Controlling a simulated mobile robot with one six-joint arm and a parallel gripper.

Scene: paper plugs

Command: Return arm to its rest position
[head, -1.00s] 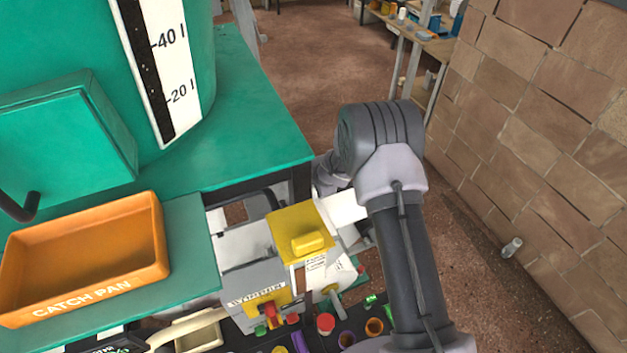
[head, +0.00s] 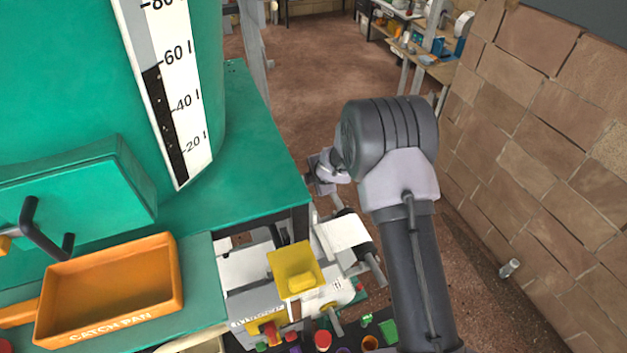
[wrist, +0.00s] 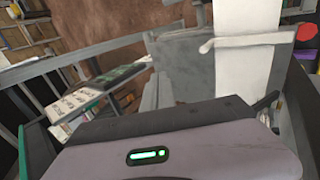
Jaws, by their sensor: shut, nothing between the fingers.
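My arm (head: 412,265) shows in the head view, rising from the lower right to a dark, ribbed elbow joint. My wrist links (head: 328,168) show partly to the left of that joint, above the floor by the green bench corner; the elbow hides the rest. In the wrist view my gripper (wrist: 156,88) stands up beyond its grey housing with a green light. Its fingers are together and hold nothing. A grey panel and a white sheet (wrist: 246,70) show behind it.
A green tank bench (head: 262,135) with an orange catch pan (head: 110,290) stands at the left. A machine with a yellow cover (head: 296,268) is just left of my arm. A stone wall (head: 545,150) runs along the right. Open floor (head: 310,60) lies ahead.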

